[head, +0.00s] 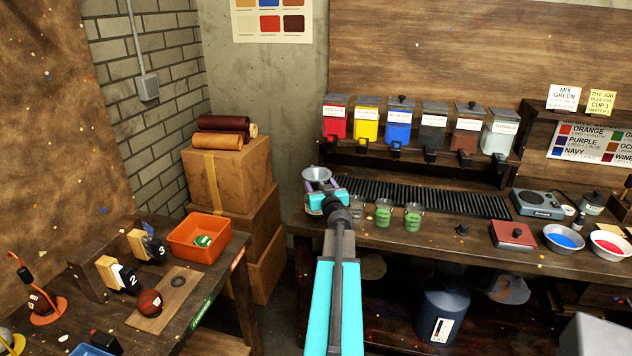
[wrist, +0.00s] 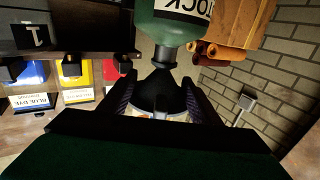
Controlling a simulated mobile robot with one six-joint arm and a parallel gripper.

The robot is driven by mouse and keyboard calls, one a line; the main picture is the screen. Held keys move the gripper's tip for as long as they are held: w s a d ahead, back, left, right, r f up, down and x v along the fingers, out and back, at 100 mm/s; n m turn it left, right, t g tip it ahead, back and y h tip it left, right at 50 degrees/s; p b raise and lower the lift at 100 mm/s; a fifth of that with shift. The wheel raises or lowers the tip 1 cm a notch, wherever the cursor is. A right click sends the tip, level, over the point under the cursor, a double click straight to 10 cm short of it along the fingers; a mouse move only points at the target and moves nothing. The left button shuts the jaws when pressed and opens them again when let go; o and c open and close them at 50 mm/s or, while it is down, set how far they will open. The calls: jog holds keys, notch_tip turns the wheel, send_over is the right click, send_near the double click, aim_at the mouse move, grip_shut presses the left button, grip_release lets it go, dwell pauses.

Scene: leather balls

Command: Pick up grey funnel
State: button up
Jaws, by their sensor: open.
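The grey funnel (head: 317,173) stands at the left end of the back workbench in the head view, wide mouth up. In the wrist view, which looks upside down, the dark funnel (wrist: 160,92) lies between my fingers, with its narrow end at the neck of a green bottle (wrist: 180,25) labelled "STOCK". My gripper (head: 324,186) is at the funnel in the head view and partly covers what is under it. In the wrist view my gripper (wrist: 160,100) is open, one finger on each side of the funnel. Contact cannot be told.
Cups of green liquid (head: 383,212) stand close right of my gripper. A black ribbed rack (head: 440,197) and dye bins (head: 398,125) are behind and right. Stacked cardboard boxes (head: 228,175) stand left, beyond a gap. An orange tray (head: 195,238) is on the left bench.

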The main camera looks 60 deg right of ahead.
aim_at(319, 173)
jog(key=c, duration=1.2)
jog(key=shift+r, duration=0.1)
jog(key=shift+r, duration=0.55)
notch_tip(319, 173, up, 2)
jog(key=shift+r+p, duration=0.1)
jog(key=shift+p, duration=0.4)
jog(key=s+a+p, duration=0.2)
jog(key=s, duration=0.2)
jog(key=s+a+r+p, duration=0.1)
jog(key=s+a+p, duration=0.1)
jog(key=s, duration=0.2)
jog(key=s+a+p, duration=0.2)
jog(key=s, duration=0.2)
jog(key=shift+s+a+r, duration=0.15)
jog(key=shift+r, duration=0.2)
jog(key=shift+s+p, duration=0.1)
jog(key=shift+p, duration=0.6)
